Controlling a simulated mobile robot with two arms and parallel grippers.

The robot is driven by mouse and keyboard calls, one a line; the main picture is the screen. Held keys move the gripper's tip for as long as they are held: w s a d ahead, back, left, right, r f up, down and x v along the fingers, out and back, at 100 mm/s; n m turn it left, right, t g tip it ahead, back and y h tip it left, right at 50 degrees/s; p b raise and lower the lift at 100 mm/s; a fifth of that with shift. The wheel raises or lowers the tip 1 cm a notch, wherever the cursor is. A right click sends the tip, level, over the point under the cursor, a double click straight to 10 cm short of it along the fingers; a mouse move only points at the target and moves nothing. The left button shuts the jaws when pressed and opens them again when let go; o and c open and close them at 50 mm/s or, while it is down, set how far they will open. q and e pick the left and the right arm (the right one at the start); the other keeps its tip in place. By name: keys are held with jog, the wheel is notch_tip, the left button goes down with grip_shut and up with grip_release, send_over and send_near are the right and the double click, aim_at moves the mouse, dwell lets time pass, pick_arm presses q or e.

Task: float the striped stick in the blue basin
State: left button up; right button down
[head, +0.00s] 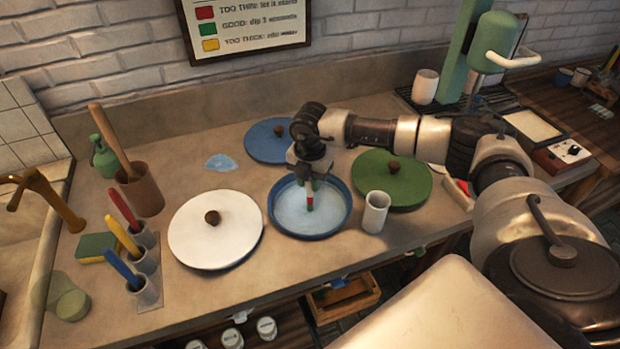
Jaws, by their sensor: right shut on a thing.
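The blue basin (333,231) stands near the middle of the counter, with pale liquid inside it. The striped stick (310,199), with green and red bands, is upright over the basin. My right gripper (313,180) is directly above the basin, pointing down, and is shut on the stick's upper part. The stick's lower end is within the basin's outline; I cannot tell whether it touches the liquid. My left gripper is not in view.
A white lid (216,243) lies left of the basin, a blue lid (267,141) behind, and a green lid (408,181) to the right. A white cup (375,211) stands close to the basin's right. Several coloured-handled tools stand at the left.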

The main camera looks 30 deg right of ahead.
jog(key=shift+c, duration=0.2)
grip_release()
dwell(0.3)
dwell(0.5)
jog(key=shift+r+p, duration=3.6)
jog(key=shift+r, duration=1.45)
jog(key=shift+f, duration=0.1)
